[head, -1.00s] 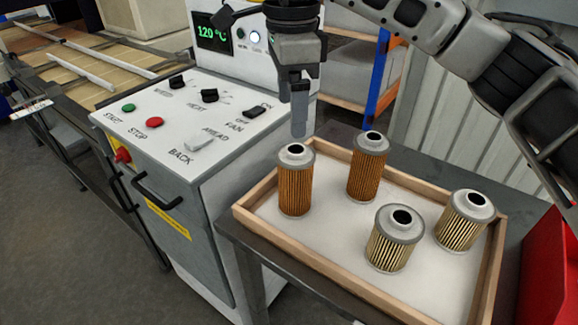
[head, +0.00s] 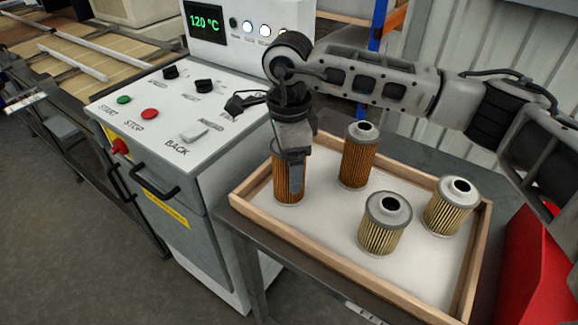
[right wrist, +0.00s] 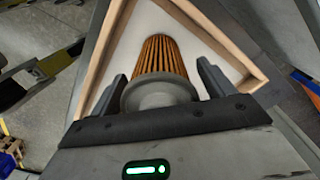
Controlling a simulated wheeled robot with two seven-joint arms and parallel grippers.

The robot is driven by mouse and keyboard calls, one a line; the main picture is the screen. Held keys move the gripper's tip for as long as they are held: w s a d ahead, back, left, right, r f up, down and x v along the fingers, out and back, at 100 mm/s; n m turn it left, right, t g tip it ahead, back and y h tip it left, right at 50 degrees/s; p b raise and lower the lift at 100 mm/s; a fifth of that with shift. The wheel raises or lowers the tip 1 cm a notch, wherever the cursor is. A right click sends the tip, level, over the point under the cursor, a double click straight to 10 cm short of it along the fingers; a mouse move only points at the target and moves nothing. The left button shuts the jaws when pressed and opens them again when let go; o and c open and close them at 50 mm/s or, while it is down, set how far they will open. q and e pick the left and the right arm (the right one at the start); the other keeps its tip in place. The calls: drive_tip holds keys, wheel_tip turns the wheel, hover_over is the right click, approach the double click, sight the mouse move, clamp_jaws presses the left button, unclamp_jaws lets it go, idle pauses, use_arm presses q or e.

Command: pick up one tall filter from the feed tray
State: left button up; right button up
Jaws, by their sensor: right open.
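The feed tray (head: 328,274) is a shallow wooden-rimmed tray with a white floor. Two tall orange-brown filters stand upright in it: a left one (head: 285,190), partly hidden behind my right gripper, and one further back (head: 359,157). Two shorter, paler filters, a front one (head: 384,226) and a right one (head: 450,207), also stand there. My right gripper (head: 295,190) points down at the left tall filter. In the right wrist view the open fingers (right wrist: 163,84) are on either side of this tall filter (right wrist: 160,60), near its grey cap. Contact cannot be told. My left gripper is not visible.
A white control cabinet (head: 190,125) with switches and a 120 °C display stands left of the tray, close to my right gripper. A red bin (head: 548,265) is at the right. A conveyor (head: 75,60) lies at the far left.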

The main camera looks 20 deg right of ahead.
drive_tip(key=c, duration=1)
drive_tip(key=shift+c, duration=0.2)
